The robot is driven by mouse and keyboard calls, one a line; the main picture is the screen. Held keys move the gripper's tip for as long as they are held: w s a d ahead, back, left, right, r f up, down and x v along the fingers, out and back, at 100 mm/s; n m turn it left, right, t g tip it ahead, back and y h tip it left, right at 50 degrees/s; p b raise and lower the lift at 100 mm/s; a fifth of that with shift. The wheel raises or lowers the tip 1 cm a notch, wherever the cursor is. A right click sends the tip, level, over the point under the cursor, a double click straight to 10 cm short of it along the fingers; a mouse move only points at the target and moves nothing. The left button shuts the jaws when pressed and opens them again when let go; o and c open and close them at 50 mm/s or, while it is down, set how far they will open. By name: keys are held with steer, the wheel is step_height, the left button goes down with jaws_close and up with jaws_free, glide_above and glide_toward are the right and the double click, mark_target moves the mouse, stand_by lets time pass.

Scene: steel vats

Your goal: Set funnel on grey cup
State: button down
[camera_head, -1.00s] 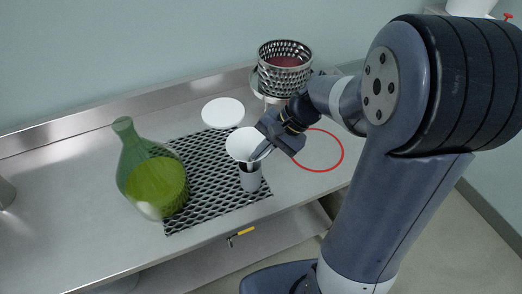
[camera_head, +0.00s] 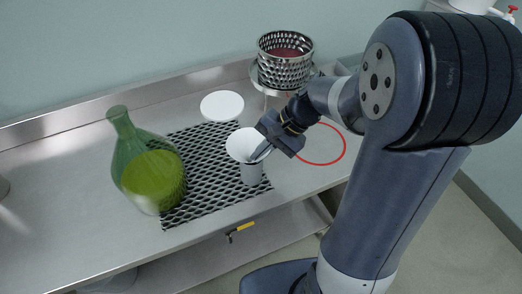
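The white funnel (camera_head: 240,143) is upright, wide mouth up, directly over the grey cup (camera_head: 251,175). Its lower part meets the cup's top in this view and its spout is hidden, seemingly inside the cup. I cannot tell whether its full weight rests on the cup. The cup stands upright on the black mesh mat. My gripper (camera_head: 261,152) is at the funnel's right side, with its fingers on the funnel wall. It appears shut on the funnel, though the fingertips are small in view.
A white disc (camera_head: 222,105) lies behind. A perforated steel basket (camera_head: 285,70) stands at the back right. A red ring (camera_head: 335,160) lies on the steel bench right of my gripper.

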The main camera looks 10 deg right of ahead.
steer(key=c, duration=2.1)
jaws_free()
steer(key=shift+f, duration=0.15)
steer(key=o, duration=0.5)
steer(key=shift+s, duration=0.1)
steer(key=v, duration=1.1)
